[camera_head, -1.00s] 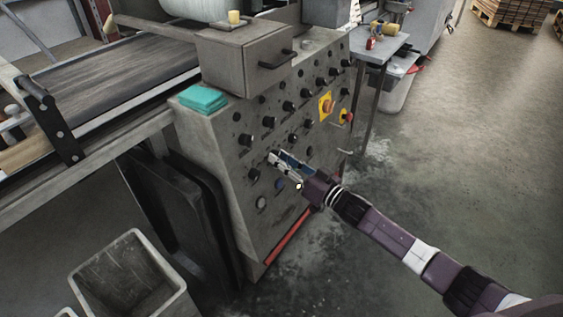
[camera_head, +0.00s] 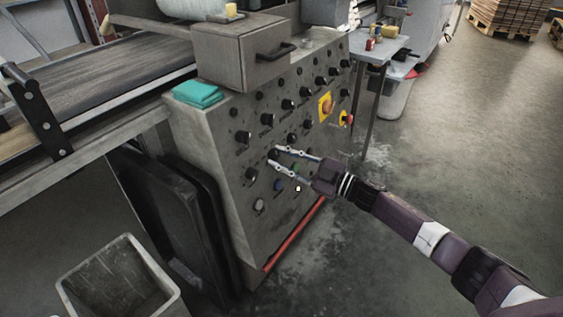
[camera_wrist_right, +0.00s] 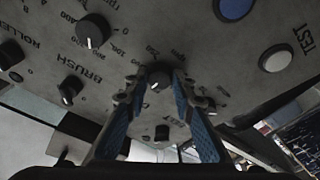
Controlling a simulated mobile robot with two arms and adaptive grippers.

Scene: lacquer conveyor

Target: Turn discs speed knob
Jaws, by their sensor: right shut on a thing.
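The grey control panel (camera_head: 225,150) carries several black knobs and faces right in the head view. My right gripper (camera_head: 275,157) reaches it from the right, with its fingertips on either side of a small black knob (camera_wrist_right: 160,76). In the right wrist view the two blue-padded fingers of the gripper (camera_wrist_right: 160,84) close in on this knob from both sides. A printed number scale surrounds the knob. I cannot read its name label, so I cannot tell that it is the discs speed knob. My left gripper is not in view.
A blue button (camera_head: 279,185) and a white TEST button (camera_wrist_right: 275,58) are close too. A red emergency button (camera_head: 347,119) is farther right. The floor (camera_head: 450,150) at right is clear.

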